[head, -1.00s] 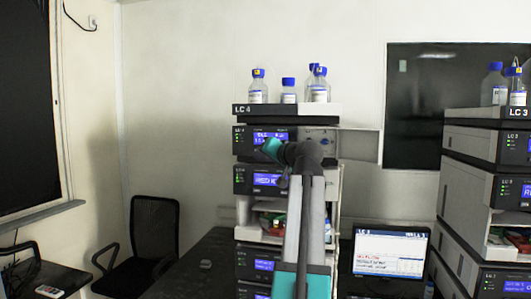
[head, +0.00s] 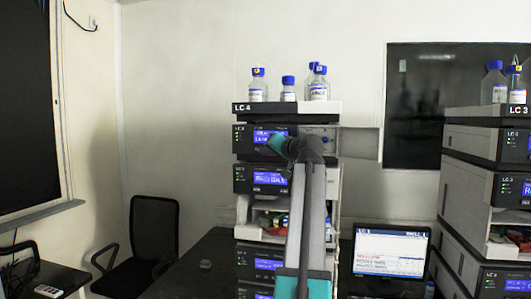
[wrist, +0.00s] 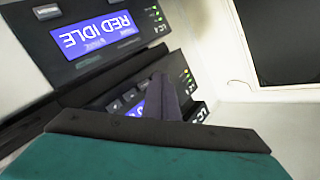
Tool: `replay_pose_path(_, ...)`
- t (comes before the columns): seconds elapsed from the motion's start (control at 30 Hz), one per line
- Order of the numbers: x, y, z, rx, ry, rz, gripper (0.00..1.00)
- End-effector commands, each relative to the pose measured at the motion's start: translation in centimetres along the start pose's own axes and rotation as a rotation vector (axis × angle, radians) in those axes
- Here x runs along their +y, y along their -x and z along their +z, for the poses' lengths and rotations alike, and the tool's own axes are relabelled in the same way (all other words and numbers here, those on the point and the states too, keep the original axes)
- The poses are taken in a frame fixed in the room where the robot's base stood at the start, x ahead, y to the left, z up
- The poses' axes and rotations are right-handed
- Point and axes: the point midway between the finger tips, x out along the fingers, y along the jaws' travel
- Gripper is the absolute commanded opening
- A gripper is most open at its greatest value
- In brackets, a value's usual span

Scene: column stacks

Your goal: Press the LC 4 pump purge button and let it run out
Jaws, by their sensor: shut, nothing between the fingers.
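The LC 4 stack (head: 262,108) stands in the middle of the head view. Its top module (head: 245,143) has a lit blue screen. My gripper is at this module's front; its fingertips are hidden in the head view behind my teal and dark wrist. In the wrist view, my gripper's dark fingers (wrist: 164,97) are together and empty. They overlap the lit screen of a panel marked LC 4 (wrist: 137,110), beside small dark buttons (wrist: 115,104). The picture is upside down there. I cannot tell which button is purge, or whether the fingertips touch the panel.
The second module's screen (wrist: 97,34) reads RED IDLE upside down. Bottles with blue caps (head: 288,90) stand on the stack. A grey panel (head: 361,143) sticks out at right of the top module.

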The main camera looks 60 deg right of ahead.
Motion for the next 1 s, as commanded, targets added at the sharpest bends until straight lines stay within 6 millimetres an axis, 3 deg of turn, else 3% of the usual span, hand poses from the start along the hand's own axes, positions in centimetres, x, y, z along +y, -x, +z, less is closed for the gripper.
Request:
replay_pose_path(0.27, 0.73, -1.0, -0.7, 0.0, 0.0, 0.0, 0.0)
replay_pose_path(1.0, 0.68, -1.05, -0.71, 0.0, 0.0, -0.001, 0.0)
